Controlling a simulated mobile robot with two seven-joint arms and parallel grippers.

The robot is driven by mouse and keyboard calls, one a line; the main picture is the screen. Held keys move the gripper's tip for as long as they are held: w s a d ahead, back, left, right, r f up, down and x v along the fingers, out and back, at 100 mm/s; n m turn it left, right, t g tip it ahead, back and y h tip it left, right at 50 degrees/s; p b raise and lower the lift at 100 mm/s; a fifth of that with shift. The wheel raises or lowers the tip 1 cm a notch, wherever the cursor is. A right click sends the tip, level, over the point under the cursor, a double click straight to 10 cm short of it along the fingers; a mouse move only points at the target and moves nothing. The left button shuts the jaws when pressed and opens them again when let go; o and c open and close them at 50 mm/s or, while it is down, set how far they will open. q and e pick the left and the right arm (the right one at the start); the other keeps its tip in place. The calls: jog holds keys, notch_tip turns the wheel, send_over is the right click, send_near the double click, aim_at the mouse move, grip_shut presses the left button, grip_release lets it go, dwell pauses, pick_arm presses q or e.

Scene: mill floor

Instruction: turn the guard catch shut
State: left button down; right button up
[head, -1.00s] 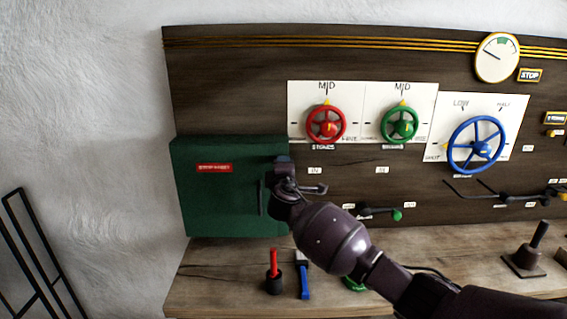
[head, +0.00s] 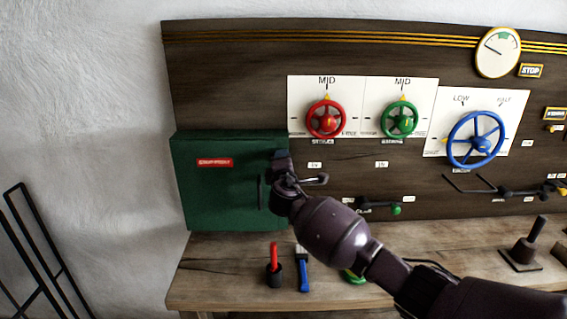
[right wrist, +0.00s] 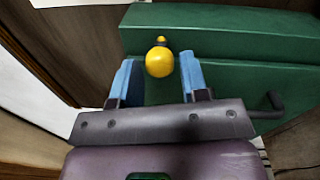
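The green guard box (head: 222,190) with a red label stands closed-looking at the left of the dark panel. My right gripper (head: 283,160) is at the box's upper right edge. In the right wrist view, my right gripper (right wrist: 158,66) is open, its two blue fingers apart. A yellow knob (right wrist: 159,62), seemingly the guard catch, sits between the fingers against the green box (right wrist: 240,90), with a gap visible on each side. How far the catch is turned cannot be told. In the head view the gripper hides the catch. My left gripper is not in view.
A dark handle (right wrist: 272,104) stands out from the green box near my gripper. Red (head: 326,119), green (head: 399,119) and blue (head: 476,140) handwheels are on the panel to the right. A red-handled tool (head: 274,258) and a blue-handled brush (head: 303,277) are on the bench below.

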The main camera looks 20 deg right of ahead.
jog(key=shift+o, duration=1)
jog(key=shift+s, duration=0.1)
jog(key=b+v, duration=0.1)
jog(key=v, duration=0.9)
jog(key=shift+s, duration=0.3)
jog(key=shift+a, duration=0.1)
